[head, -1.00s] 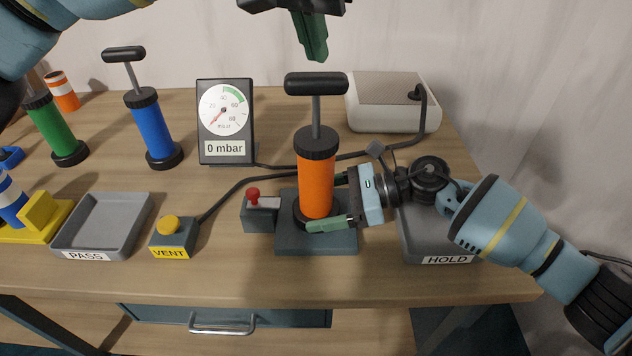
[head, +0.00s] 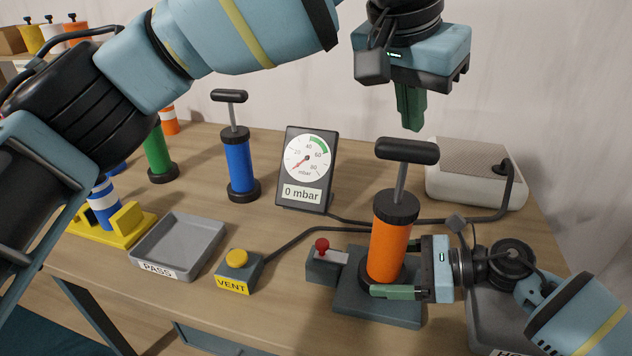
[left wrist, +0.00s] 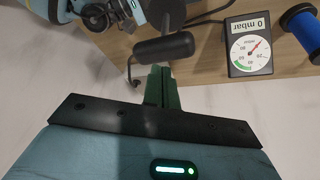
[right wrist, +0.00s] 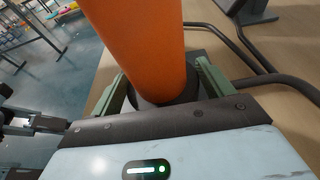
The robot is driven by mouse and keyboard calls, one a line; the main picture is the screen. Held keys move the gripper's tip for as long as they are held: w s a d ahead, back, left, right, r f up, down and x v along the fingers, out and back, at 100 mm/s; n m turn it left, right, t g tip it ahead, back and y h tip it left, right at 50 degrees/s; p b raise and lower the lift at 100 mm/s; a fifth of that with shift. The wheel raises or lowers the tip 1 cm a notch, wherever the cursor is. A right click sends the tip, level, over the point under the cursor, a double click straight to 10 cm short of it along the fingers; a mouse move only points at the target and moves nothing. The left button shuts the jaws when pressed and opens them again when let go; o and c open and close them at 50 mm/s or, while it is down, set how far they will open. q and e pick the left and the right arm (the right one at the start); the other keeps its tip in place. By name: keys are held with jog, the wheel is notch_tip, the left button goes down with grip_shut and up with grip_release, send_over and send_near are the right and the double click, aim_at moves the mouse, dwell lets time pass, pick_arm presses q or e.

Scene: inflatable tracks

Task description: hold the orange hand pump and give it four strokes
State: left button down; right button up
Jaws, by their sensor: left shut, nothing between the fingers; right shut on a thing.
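The orange hand pump (head: 390,243) stands upright on a dark base plate (head: 350,306), its black T-handle (head: 407,151) raised on a grey rod. My right gripper (head: 394,290) is shut around the lower part of the orange barrel, one green finger in front. In the right wrist view the orange barrel (right wrist: 140,45) rises between its fingers. My left gripper (head: 412,122) points down above the handle, shut and empty. In the left wrist view its green fingers (left wrist: 161,72) are together beside the black handle (left wrist: 163,48); I cannot tell whether they touch it.
A gauge (head: 305,168) reading 0 mbar stands behind. A red-knobbed lever box (head: 324,265) is beside the base, with a yellow VENT button (head: 237,259) left. Blue (head: 239,165) and green (head: 159,153) pumps, a PASS tray (head: 180,246) and a white box (head: 475,178) stand around.

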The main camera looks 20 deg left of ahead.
aim_at(401, 145)
pick_arm(q)
jog(key=shift+f, duration=3.55)
jog(key=shift+r, duration=3.55)
jog(key=shift+f, duration=0.1)
jog(key=shift+f, duration=3.45)
jog(key=shift+r, duration=3.6)
